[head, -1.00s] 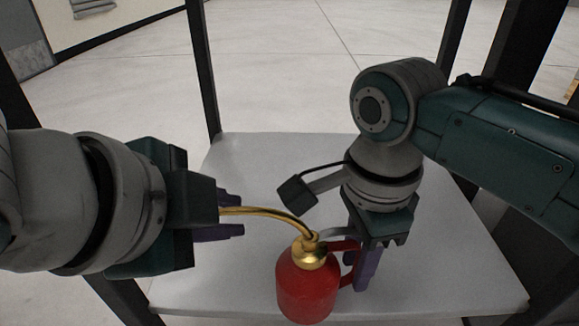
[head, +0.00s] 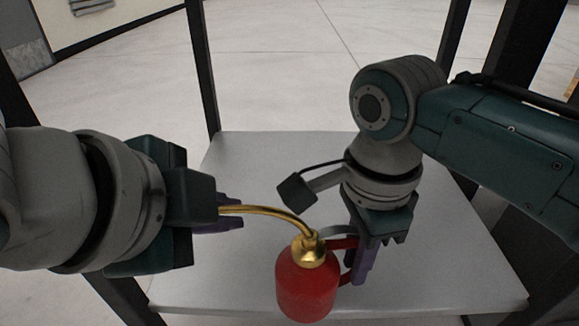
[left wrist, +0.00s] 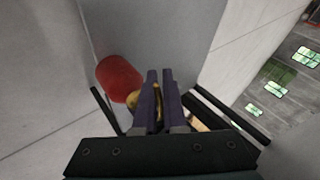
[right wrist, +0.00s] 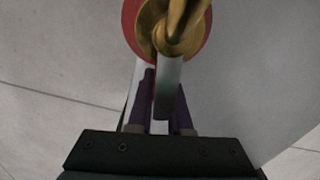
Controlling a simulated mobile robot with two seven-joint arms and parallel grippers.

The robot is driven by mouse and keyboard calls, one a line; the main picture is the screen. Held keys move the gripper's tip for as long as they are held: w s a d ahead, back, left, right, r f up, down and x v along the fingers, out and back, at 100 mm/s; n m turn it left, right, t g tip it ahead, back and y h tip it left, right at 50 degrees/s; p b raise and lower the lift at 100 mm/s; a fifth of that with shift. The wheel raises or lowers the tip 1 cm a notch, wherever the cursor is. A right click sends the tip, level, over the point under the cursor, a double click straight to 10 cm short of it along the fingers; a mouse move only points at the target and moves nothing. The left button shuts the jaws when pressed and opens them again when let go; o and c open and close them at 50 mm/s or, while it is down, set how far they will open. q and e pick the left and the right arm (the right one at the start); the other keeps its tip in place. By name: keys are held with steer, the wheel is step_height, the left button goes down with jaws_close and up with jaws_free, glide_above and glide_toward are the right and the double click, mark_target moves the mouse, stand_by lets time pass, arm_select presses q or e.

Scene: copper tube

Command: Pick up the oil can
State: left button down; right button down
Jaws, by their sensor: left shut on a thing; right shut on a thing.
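The oil can (head: 306,286) has a red body, a brass top and a curved brass spout (head: 272,212) reaching left. It is upright at the front of the grey table (head: 400,285); whether its base touches the table cannot be told. My left gripper (head: 228,214) is shut on the end of the spout. In the left wrist view the red body (left wrist: 119,78) lies beyond the purple fingers (left wrist: 158,85). My right gripper (head: 362,265) is shut on the can's handle side, at the right of the body. The right wrist view shows the brass top (right wrist: 168,28) just beyond its fingers (right wrist: 163,90).
The table top is otherwise bare, with free room behind the can. Dark upright posts (head: 203,70) stand around the table. A pale tiled floor (head: 290,60) lies beyond.

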steer(key=shift+r, duration=0.1)
stand_by(0.6)
step_height(320, 180, up, 5)
steer(key=p, duration=0.5)
stand_by(0.4)
